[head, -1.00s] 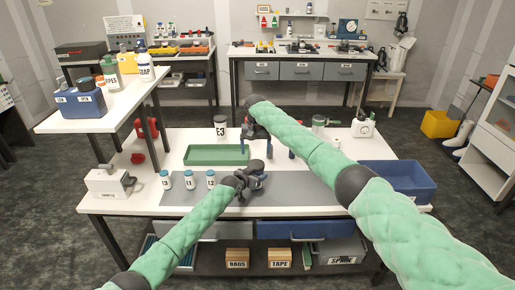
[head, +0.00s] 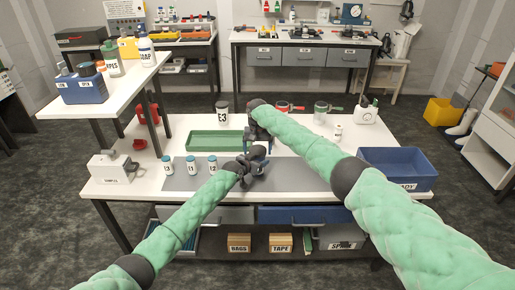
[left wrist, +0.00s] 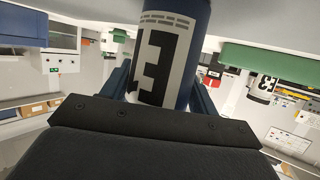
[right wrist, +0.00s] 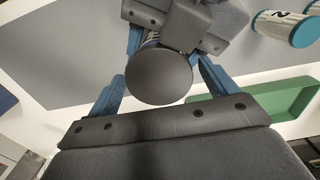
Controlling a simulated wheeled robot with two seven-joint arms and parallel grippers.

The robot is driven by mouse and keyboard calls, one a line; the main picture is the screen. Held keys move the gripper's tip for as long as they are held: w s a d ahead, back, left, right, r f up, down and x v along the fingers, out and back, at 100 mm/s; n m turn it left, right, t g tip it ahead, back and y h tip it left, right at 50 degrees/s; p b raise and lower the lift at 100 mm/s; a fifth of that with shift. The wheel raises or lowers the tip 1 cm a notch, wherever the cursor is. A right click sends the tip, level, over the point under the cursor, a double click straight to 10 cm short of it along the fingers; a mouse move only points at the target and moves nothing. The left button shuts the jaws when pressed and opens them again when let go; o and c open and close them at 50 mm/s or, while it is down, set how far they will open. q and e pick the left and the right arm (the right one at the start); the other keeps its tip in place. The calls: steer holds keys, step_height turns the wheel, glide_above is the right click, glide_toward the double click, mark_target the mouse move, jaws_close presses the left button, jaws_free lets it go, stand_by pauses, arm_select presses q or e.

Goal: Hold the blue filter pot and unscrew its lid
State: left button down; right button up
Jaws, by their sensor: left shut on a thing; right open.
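The blue filter pot (left wrist: 181,105), with a white label and a large black 3, stands between my left fingers in the left wrist view. My left gripper (head: 248,168) is shut on it above the grey mat. The pot's round dark lid (right wrist: 158,76) shows from above in the right wrist view. My right gripper (right wrist: 160,90) is open, with one blue finger on each side of the lid and visible gaps. In the head view my right gripper (head: 258,143) points down over the pot, and both grippers largely hide the pot there.
Several blue-capped vials (head: 190,165) stand left of my left gripper. A green tray (head: 216,133) and another pot marked E3 (head: 222,113) are behind. A blue bin (head: 398,157) is at the right. The grey mat (head: 300,177) is clear to the right.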

steer(key=shift+c, duration=0.3)
steer(key=c, duration=0.7)
steer(key=o, duration=0.8)
steer(key=shift+o, duration=0.2)
steer(key=shift+r, duration=0.1)
steer(key=shift+r, duration=3.9)
steer(key=shift+c, duration=0.4)
steer(key=shift+f, duration=3.9)
